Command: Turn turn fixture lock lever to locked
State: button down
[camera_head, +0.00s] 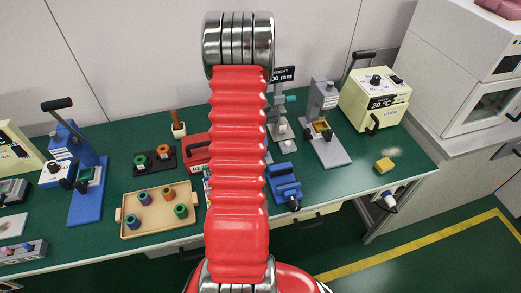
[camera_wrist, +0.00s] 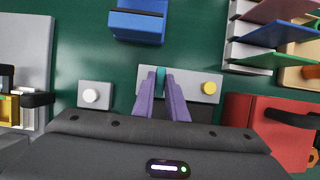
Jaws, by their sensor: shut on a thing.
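A slim teal piece (camera_wrist: 160,71), which looks like the fixture lock lever, stands up from a grey plate (camera_wrist: 193,93) in the wrist view. A yellow round button (camera_wrist: 210,88) sits at the plate's right end. My gripper (camera_wrist: 160,82) has its purple fingers on both sides of the teal piece and is shut on it. The fingers hide the lower part of the piece and the middle of the plate. I cannot read its lock position. In the head view my red arm hides the gripper and most of this spot.
A blue vise-like block (camera_head: 285,187) is nearby and also shows in the wrist view (camera_wrist: 137,22). A red box (camera_wrist: 265,125) stands close at the right there. A small block with a white button (camera_wrist: 91,95) is at left. A grey machine (camera_head: 324,115) stands nearby.

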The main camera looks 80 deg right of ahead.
jog(key=shift+s+d, duration=0.1)
jog(key=shift+s, duration=0.05)
jog(key=c, duration=1.8)
grip_release()
jog(key=shift+o, duration=0.2)
jog(key=v, duration=1.3)
jog(key=shift+r, duration=0.35)
jog(key=shift+d, duration=0.15)
